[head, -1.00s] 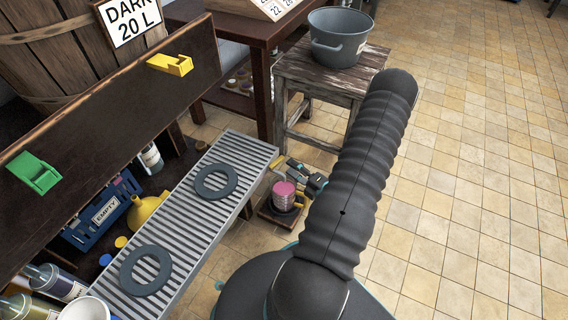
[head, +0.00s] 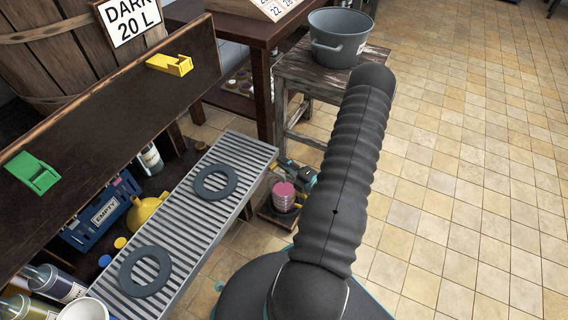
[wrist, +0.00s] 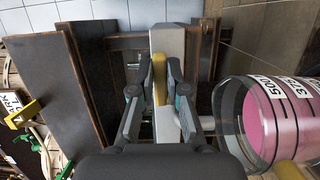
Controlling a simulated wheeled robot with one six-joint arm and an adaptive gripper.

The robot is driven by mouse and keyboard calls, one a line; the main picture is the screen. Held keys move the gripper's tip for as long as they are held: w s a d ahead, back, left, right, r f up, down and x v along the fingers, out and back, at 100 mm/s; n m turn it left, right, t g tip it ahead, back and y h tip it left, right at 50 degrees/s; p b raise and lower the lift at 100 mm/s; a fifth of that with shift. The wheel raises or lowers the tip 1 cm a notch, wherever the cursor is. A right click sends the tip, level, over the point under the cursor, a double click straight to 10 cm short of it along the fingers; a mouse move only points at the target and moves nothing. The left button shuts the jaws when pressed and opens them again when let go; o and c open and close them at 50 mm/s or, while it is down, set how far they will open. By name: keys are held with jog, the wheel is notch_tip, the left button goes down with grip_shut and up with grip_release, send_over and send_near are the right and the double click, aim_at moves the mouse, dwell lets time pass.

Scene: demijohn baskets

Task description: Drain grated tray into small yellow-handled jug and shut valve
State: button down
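The grated tray (head: 200,225) is a long slatted metal tray with two dark rings lying on it. A small clear jug (head: 285,199) stands low by its right side, on a dark base. Pink liquid fills part of the jug; in the wrist view the jug (wrist: 268,122) shows white scale labels, at the right. My gripper (wrist: 160,82) has its fingers on either side of a yellow lever (wrist: 159,66) beside a pale metal bar. I cannot tell whether the fingers press on it. In the head view my gripper is mostly hidden behind my arm.
A grey pot (head: 338,38) stands on a wooden stool (head: 300,72). The tiled floor at right is clear.

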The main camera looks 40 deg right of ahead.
jog(key=shift+y, duration=0.3)
jog(key=shift+w+d+n+g+y, duration=0.1)
jog(key=shift+w+n+g+y, duration=0.25)
jog(key=shift+n+y, duration=0.6)
jog(key=shift+w+n+g+y, duration=0.3)
jog(key=shift+n+y, duration=0.35)
jog(key=shift+y, duration=0.5)
jog(key=c, duration=1.2)
grip_release()
jog(key=shift+o, duration=0.2)
jog(key=shift+s, duration=0.1)
jog(key=v, duration=1.2)
